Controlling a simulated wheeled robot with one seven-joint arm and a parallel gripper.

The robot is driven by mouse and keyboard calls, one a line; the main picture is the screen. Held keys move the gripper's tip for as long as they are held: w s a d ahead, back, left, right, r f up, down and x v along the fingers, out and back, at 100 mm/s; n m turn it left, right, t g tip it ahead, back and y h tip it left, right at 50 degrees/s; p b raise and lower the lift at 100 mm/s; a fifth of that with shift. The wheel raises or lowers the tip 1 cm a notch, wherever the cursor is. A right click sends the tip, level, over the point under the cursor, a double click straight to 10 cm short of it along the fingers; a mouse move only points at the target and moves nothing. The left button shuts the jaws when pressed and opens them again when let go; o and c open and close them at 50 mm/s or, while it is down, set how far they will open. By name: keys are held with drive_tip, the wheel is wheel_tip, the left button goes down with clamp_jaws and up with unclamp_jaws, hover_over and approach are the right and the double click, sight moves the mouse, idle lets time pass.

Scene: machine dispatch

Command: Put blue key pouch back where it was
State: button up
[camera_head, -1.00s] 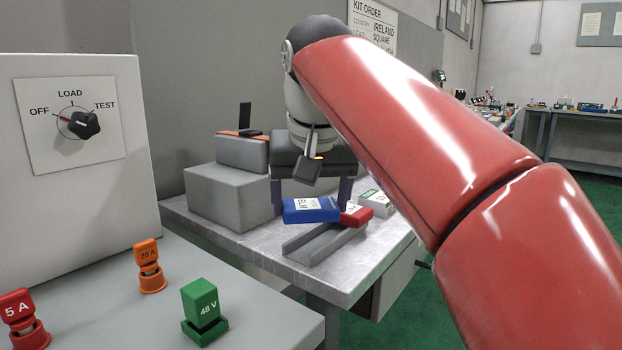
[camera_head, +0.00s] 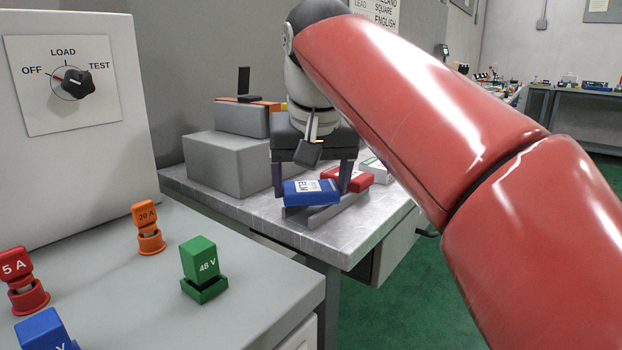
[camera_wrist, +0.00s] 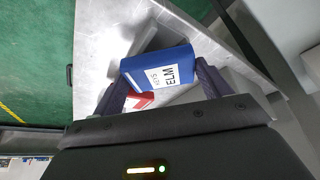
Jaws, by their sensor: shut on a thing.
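The blue key pouch (camera_head: 309,192), with a white ELM label, is held between the two fingers of my gripper (camera_head: 313,184). It also shows in the wrist view (camera_wrist: 150,67), between the fingertips (camera_wrist: 161,88). The pouch is slightly tilted, low over a grey channel-shaped holder (camera_head: 322,217) on the metal table. I cannot tell whether it touches the holder. A red pouch (camera_head: 358,182) lies just behind it, and a white and green pouch (camera_head: 376,172) lies further back. My arm and gripper hide part of this row.
A grey block (camera_head: 225,162) stands left of the holder on the metal table (camera_head: 375,228).

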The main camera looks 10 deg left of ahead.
drive_tip(key=shift+f+b, duration=0.3)
drive_tip(key=shift+f, duration=0.15)
drive_tip(key=o, duration=1.1)
